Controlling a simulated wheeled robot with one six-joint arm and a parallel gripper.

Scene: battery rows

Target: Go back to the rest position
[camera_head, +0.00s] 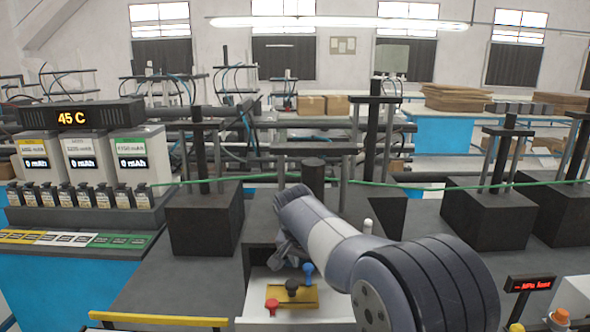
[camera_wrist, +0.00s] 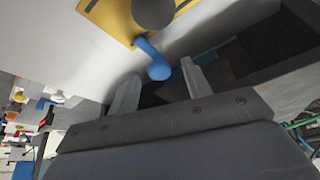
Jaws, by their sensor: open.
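My gripper (camera_wrist: 160,90) shows in the wrist view with its two light grey fingers apart and nothing held between them. A blue-knobbed lever (camera_wrist: 158,70) lies just beyond the fingertips. In the head view my arm reaches forward over the bench, and my gripper (camera_head: 288,252) is partly hidden by the arm. It is close behind a yellow plate (camera_head: 305,297) that carries a red knob (camera_head: 272,304), a black knob (camera_head: 292,287) and the blue knob (camera_head: 308,268). I cannot tell whether a finger touches the blue lever.
A battery rack (camera_head: 90,218) with a "45 C" display (camera_head: 71,118) stands at the left. Dark blocks with posts stand at left (camera_head: 205,220) and right (camera_head: 490,210). A green cable (camera_head: 430,187) crosses behind my arm. A yellow bar (camera_head: 158,320) edges the front left.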

